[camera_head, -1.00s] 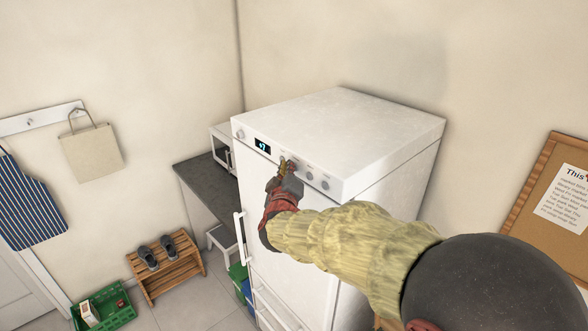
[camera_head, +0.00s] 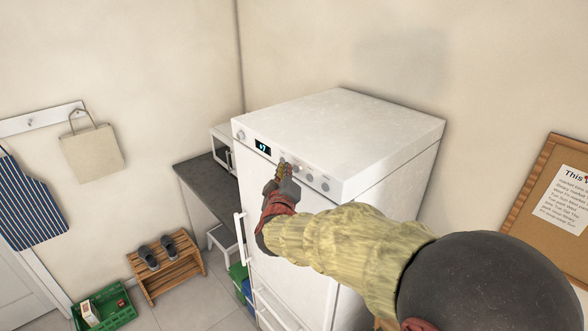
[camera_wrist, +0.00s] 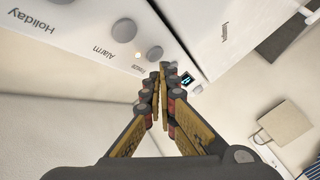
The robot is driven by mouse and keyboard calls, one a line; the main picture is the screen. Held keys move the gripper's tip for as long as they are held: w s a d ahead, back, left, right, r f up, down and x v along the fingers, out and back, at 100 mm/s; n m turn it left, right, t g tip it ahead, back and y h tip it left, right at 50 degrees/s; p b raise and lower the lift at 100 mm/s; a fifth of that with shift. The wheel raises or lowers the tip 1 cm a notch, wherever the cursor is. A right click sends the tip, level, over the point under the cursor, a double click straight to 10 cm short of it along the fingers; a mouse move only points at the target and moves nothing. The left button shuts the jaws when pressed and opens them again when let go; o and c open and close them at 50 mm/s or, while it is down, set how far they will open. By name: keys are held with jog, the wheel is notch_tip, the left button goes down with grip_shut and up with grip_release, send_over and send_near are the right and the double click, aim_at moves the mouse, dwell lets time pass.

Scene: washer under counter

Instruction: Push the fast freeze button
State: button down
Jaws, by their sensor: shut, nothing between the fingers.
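The white fridge-freezer (camera_head: 340,140) has a control strip with a lit display (camera_head: 263,147) and a row of round grey buttons. In the wrist view, a grey button (camera_wrist: 155,53) sits by a partly hidden label that seems to read "Freeze". A small pale light shows near it. The button labelled Alarm (camera_wrist: 124,30) is beside it, and one labelled Holiday (camera_wrist: 60,1) is cut off at the edge. My gripper (camera_head: 285,166) is shut and empty, its fingertips (camera_wrist: 160,68) just by the freeze button. I cannot tell whether they touch it.
A microwave (camera_head: 222,150) stands on a dark counter (camera_head: 207,185) left of the appliance. A shoe rack (camera_head: 166,268) and a green crate (camera_head: 105,307) are on the floor. A cork board (camera_head: 540,215) hangs at the right.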

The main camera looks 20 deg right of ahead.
jog(key=a+p, duration=0.1)
jog(key=s+a+p, duration=0.1)
jog(key=a, duration=0.1)
jog(key=s+a+p, duration=0.1)
jog(key=a, duration=0.1)
jog(key=shift+s+a, duration=0.15)
jog(key=shift+a, duration=0.1)
dwell(0.4)
dwell(0.4)
